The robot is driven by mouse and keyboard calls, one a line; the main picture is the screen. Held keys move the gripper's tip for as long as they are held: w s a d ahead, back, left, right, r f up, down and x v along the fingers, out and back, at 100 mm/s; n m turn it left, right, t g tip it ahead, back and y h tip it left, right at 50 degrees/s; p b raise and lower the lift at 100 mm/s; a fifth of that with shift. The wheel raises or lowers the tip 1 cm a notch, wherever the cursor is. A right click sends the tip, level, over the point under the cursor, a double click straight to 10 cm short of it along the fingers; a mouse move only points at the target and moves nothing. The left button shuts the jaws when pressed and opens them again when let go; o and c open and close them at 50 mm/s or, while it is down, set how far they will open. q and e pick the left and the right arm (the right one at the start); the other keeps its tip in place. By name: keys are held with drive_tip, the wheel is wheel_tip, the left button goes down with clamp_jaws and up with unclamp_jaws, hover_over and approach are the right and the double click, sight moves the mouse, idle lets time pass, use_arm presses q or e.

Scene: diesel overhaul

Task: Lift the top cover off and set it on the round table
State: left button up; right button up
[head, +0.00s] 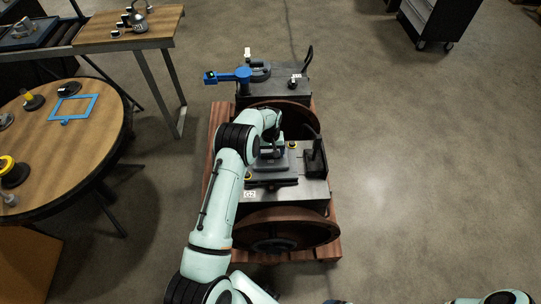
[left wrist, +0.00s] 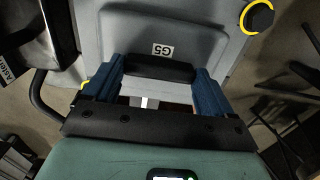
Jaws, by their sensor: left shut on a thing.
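The top cover (head: 295,161) is a grey plate with yellow-ringed black knobs, on top of the engine (head: 312,190) in the middle of the head view. In the left wrist view the cover (left wrist: 205,30) fills the upper middle and has a G5 label. My left gripper (left wrist: 157,85) has its blue fingers at the two ends of the cover's black handle (left wrist: 158,68) and is shut on it. I cannot tell whether the cover is clear of the engine. The round table (head: 101,128) stands at the left. My right gripper does not show.
On the round table lie a blue square frame (head: 74,108), a black and yellow part (head: 14,172) and several small parts. A bench (head: 160,28) stands behind it. A blue fixture (head: 228,76) sticks out behind the engine. Floor is open between table and engine.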

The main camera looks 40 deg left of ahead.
sight(271, 154)
use_arm(q)
wheel_tip(271, 154, up, 20)
drive_tip(key=p, duration=0.1)
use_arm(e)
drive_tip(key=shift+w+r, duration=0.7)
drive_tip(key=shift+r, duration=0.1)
use_arm(q)
drive_tip(key=shift+r, duration=0.2)
wheel_tip(271, 154, up, 3)
drive_tip(key=shift+w+f+p, duration=0.15)
drive_tip(key=shift+p, duration=0.6)
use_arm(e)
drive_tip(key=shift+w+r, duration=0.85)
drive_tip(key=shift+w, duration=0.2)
